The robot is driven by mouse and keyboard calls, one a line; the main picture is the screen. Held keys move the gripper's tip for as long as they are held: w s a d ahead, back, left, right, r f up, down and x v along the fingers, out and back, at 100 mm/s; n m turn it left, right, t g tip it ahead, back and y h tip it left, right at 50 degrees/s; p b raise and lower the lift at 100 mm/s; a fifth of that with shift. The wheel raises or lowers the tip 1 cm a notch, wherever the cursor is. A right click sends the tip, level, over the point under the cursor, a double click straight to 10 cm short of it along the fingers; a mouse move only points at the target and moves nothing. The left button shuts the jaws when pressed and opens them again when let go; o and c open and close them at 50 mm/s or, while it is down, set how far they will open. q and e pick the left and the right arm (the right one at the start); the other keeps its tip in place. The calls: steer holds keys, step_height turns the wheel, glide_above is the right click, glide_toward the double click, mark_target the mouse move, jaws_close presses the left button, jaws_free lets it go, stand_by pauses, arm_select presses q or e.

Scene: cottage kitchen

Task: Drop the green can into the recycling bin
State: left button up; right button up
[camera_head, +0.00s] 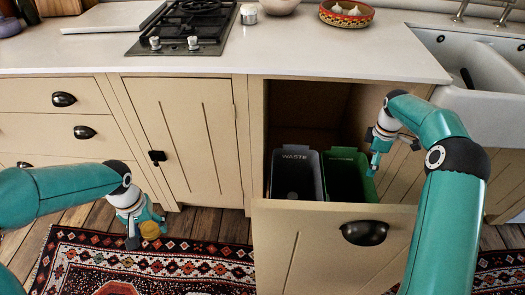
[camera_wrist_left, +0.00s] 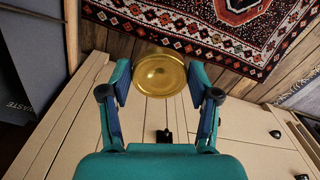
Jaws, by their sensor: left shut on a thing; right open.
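My left gripper (camera_head: 140,228) is shut on a can (camera_head: 151,230) and holds it in front of the cabinets, over the rug's edge. Only the can's gold round end shows clearly, also in the left wrist view (camera_wrist_left: 159,74) between the two fingers (camera_wrist_left: 160,95); its green side is hidden. The green recycling bin (camera_head: 349,178) stands in the pulled-out drawer, to the right of the grey waste bin (camera_head: 296,175). My left gripper is well to the left of it and lower. My right gripper (camera_head: 376,160) is open and empty by the green bin's right back rim.
The drawer front (camera_head: 320,250) with a dark handle (camera_head: 364,232) sticks out from the cabinet. The counter (camera_head: 290,50) overhangs the bins. A patterned rug (camera_head: 190,270) lies on the wooden floor. The sink (camera_head: 480,80) is at right.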

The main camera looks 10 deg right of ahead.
steer(key=shift+r, duration=1.55)
steer(key=shift+r, duration=0.1)
